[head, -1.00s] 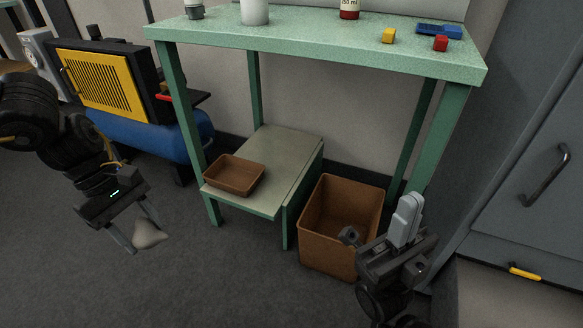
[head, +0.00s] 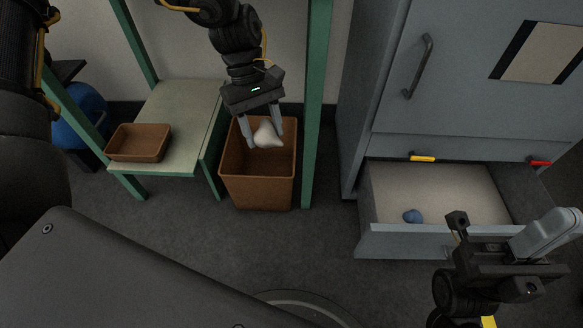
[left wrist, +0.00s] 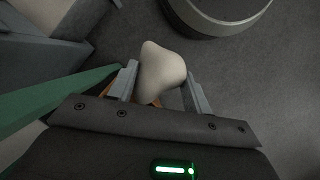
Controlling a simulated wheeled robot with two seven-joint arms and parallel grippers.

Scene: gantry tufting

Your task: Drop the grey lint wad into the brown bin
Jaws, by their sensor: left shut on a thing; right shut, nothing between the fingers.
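The grey lint wad (head: 266,135) is a pale, lumpy piece between the fingers of my left gripper (head: 264,138), which is shut on it. The wad also shows between the fingertips in the left wrist view (left wrist: 160,72). The brown bin (head: 258,185) stands on the floor beside the green table leg. In the head view the wad and fingertips overlap the bin's opening, seemingly above it. In the wrist view only a sliver of brown shows behind the wad. My right gripper (head: 490,235) is at the lower right, in front of the drawer, shut and empty.
A small brown tray (head: 140,143) sits on the low shelf (head: 185,110) left of the bin. To the right, a grey cabinet has an open drawer (head: 440,195) with a blue lump (head: 412,216) inside. A green table leg (head: 314,110) stands between bin and cabinet.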

